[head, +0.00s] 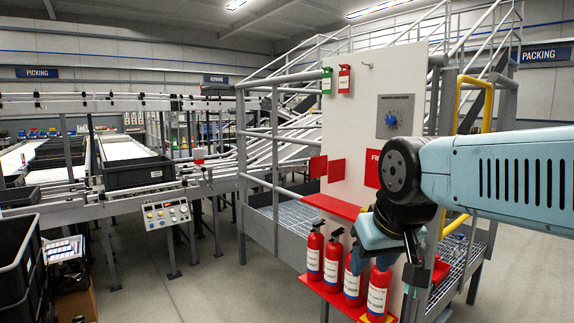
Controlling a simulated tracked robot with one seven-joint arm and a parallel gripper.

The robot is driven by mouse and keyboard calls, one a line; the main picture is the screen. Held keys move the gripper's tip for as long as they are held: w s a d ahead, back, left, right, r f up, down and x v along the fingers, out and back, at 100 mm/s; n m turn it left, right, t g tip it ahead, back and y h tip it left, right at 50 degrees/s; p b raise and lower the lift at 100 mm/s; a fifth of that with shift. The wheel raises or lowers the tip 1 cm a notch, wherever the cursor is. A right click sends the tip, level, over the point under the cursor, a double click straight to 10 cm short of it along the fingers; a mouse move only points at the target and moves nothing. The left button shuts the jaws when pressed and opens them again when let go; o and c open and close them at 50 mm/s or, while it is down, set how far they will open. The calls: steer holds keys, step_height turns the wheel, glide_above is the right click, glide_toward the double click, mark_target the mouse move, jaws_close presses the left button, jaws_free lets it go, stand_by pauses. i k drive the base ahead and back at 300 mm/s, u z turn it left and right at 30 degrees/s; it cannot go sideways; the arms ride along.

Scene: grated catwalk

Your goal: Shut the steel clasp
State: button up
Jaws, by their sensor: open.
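I cannot make out the steel clasp in the head view; it may be hidden behind my arm or too small to tell. My arm reaches in from the right and bends down in front of the pale upright panel (345,130). My gripper (413,285) hangs at the arm's lower end, in front of the panel's lower part and right of the red fire extinguishers (332,262). Its fingers are dark and seen partly from the side; it is open, and I see nothing held in it.
A grey plate with a blue dial (395,116) is on the panel, with red and green tags (327,80) at its upper left. A red shelf (333,206) juts out above the extinguishers. Grey railings (242,150) and a yellow rail (461,95) flank the panel. Open floor (215,285) lies left.

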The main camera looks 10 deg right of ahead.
mark_target(281, 169)
steer(key=z, duration=0.4)
steer(key=i, duration=1.75)
steer(key=u, duration=0.55)
steer(key=k, duration=0.85)
steer(key=u, duration=0.25)
steer(key=i, duration=0.85)
steer(key=z, duration=0.1)
